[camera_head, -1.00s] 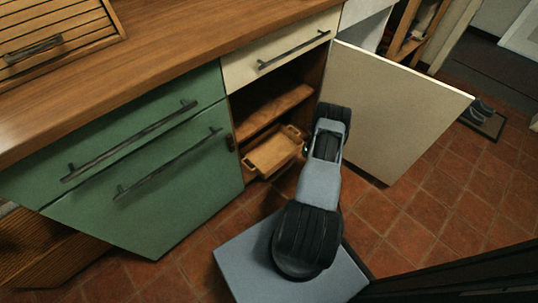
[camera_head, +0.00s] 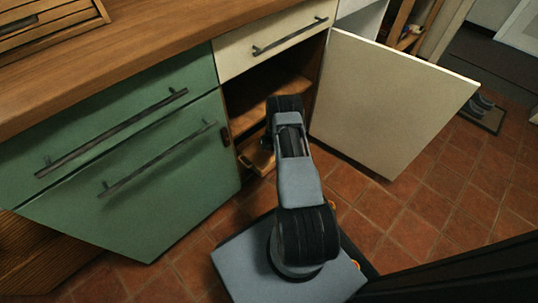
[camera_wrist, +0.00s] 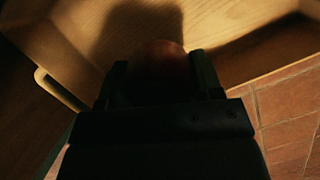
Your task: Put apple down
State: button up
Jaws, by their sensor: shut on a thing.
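My gripper (camera_wrist: 160,66) is shut on a reddish apple (camera_wrist: 163,50), which shows between the two dark fingers in the wrist view. Below the apple is a pale wooden surface with a raised edge and a handle-like rounded bar at the left, which looks like the wooden tray (camera_wrist: 225,30). I cannot tell whether the apple touches it. In the head view, the tray (camera_head: 262,158) shows low in the open cabinet, mostly behind my arm. My gripper and the apple are hidden there.
The cream cabinet door (camera_head: 390,105) stands open at the right of the opening. A wooden shelf (camera_head: 265,103) crosses the cabinet above the tray. Green drawers (camera_head: 135,190) are at the left. The tiled floor (camera_head: 420,215) at the right is mostly clear.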

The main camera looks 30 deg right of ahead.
aim_at(269, 156)
notch_tip(269, 156, down, 6)
jog(key=b, duration=0.3)
jog(key=shift+w+a+f, duration=0.1)
jog(key=o, duration=1.1)
jog(key=shift+c, duration=0.2)
